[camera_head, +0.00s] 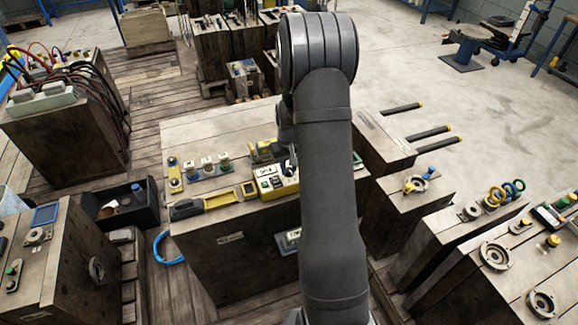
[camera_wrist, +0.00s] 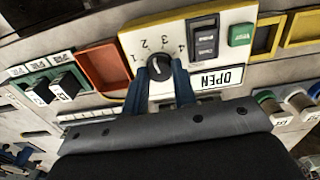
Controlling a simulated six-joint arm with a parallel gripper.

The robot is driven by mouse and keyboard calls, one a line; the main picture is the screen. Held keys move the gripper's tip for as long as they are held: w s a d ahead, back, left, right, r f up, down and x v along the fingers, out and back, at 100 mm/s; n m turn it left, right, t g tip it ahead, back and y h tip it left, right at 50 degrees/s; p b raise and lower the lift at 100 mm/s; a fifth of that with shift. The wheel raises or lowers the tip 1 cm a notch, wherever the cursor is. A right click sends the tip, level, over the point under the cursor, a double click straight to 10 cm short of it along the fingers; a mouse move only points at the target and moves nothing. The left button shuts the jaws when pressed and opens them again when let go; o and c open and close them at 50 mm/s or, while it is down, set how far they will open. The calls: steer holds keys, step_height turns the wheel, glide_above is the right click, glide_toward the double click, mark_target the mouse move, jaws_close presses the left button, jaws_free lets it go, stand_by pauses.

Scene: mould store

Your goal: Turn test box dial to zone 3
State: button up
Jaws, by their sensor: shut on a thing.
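The test box (camera_wrist: 205,20) is a cream panel with a yellow edge, and it also shows in the head view (camera_head: 275,182) on the wooden block's top. Its black dial (camera_wrist: 160,64) has the numbers 1, 2, 3 and 4 around it. My gripper (camera_wrist: 161,76) has its two blue fingers shut on the dial, one on each side. A pale mark shows on the dial, but I cannot tell for sure which number it points at.
The box also has a green button (camera_wrist: 241,34), a dark rocker switch (camera_wrist: 204,40) and an OPEN label (camera_wrist: 216,79). An orange tray (camera_wrist: 103,66) and a green switch panel (camera_wrist: 50,78) lie to the left. Coloured knobs (camera_wrist: 300,97) stand at the right.

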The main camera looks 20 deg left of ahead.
steer(key=m, duration=0.6)
stand_by(0.6)
steer(key=o, duration=1)
steer(key=shift+r, duration=0.15)
step_height(320, 180, up, 17)
steer(key=shift+r, duration=0.1)
